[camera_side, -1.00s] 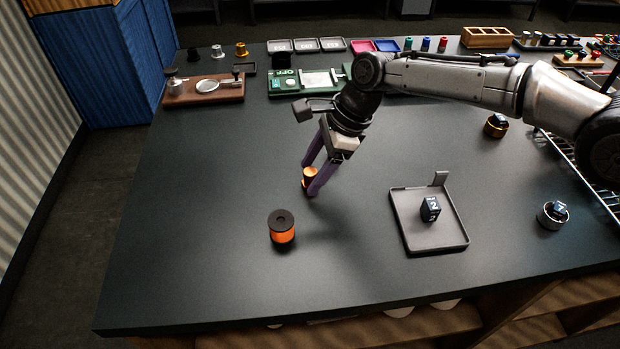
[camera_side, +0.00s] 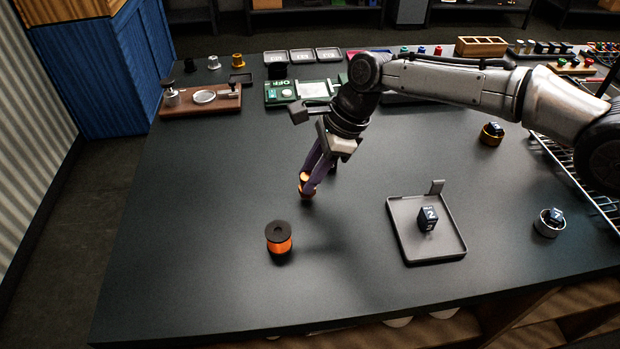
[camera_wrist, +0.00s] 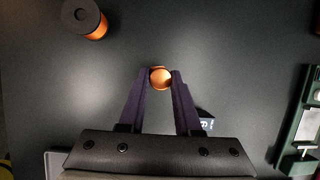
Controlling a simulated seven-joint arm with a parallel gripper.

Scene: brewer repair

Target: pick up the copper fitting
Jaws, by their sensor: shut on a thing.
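The copper fitting (camera_side: 305,183) is a small shiny orange-brown piece. It is between the purple fingers of my gripper (camera_side: 308,186), low over the dark table. In the wrist view the copper fitting (camera_wrist: 160,77) shows as a round copper top. The two fingertips of my gripper (camera_wrist: 160,78) touch it from both sides, so the gripper is shut on it. I cannot tell whether its base is touching the table.
An orange spool with a black top (camera_side: 279,239) stands near the gripper, and shows in the wrist view (camera_wrist: 84,18). A grey tray (camera_side: 455,245) with a dark numbered cube (camera_side: 428,218) lies to the right. A green board (camera_side: 280,97) is behind. The front-left table is clear.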

